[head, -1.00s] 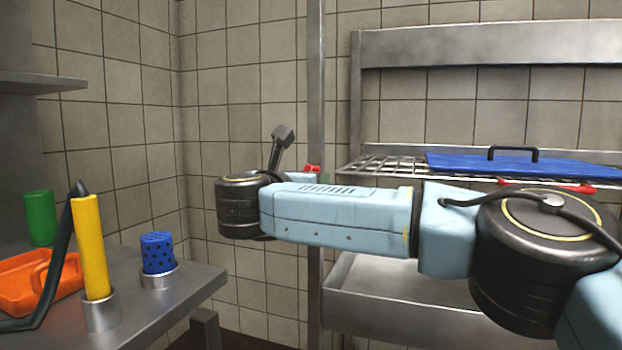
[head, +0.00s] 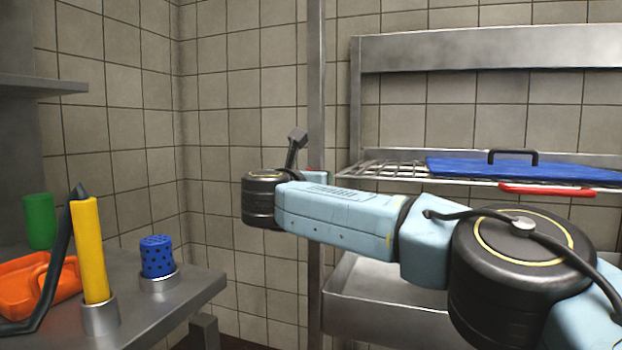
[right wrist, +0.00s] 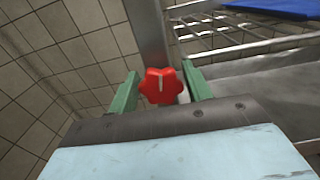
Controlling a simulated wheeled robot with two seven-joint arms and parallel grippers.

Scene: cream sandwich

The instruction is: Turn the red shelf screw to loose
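The red shelf screw (right wrist: 161,86) is a lobed knob with a pale line on its face, on an upright metal post. In the right wrist view it sits between the two green fingers of my right gripper (right wrist: 159,72). The fingers are apart, one on each side, with a gap showing to the left of the knob. I cannot tell how deep the knob lies between them. My right gripper is hidden there. My left gripper is in neither view.
The wire shelf (head: 390,169) holds a blue lidded tray (head: 520,170), with a red handle (head: 546,190) at its front edge. A steel basin (head: 350,300) is below. The left counter (head: 190,292) holds a yellow cylinder (head: 89,250), blue perforated cup (head: 157,256), orange tray (head: 20,285) and green cup (head: 39,220).

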